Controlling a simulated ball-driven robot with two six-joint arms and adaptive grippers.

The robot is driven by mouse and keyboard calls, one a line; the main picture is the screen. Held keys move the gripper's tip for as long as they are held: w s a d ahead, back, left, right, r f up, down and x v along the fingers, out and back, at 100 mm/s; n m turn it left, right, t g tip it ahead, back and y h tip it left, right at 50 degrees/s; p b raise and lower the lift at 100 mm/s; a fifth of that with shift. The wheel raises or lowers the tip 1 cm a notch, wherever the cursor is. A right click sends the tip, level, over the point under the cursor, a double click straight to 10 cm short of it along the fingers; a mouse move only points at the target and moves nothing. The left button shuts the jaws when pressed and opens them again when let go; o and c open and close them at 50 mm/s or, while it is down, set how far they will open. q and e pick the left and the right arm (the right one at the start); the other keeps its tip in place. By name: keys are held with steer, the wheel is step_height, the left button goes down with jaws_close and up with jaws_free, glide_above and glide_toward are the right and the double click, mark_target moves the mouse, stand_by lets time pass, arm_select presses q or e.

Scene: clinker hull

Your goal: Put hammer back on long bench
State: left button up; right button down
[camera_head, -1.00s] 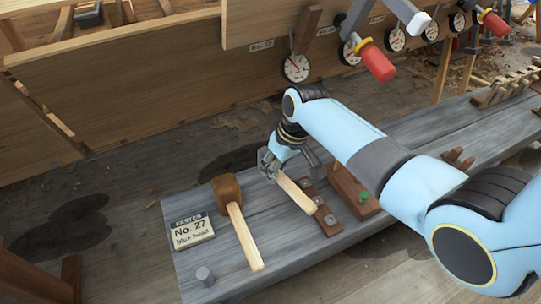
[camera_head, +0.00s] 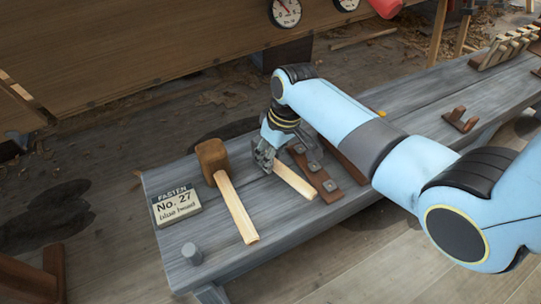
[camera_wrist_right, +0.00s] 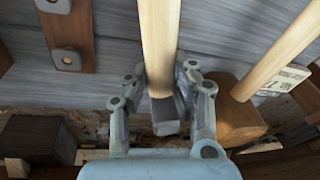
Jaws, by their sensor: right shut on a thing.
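My right gripper (camera_head: 262,158) is shut on the hammer near its head. The hammer's pale wooden handle (camera_head: 296,181) points toward the front right of the long bench (camera_head: 222,246). In the right wrist view, the dark grey hammer head (camera_wrist_right: 167,112) sits between the fingers and the handle (camera_wrist_right: 160,45) runs away from them. The hammer is at or just above the bench top; I cannot tell whether it touches. My left gripper is not in view.
A dark strip with square studs (camera_head: 315,172) lies just right of the handle. A grey peg (camera_head: 192,253) stands at the near left end.

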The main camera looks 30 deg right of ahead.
steer(key=shift+r, duration=0.1)
steer(key=shift+f, duration=0.35)
stand_by(0.3)
steer(key=c, duration=1.1)
jaws_free()
steer(key=shift+c, duration=0.2)
steer(key=shift+o, duration=0.4)
steer(key=shift+f, duration=0.1)
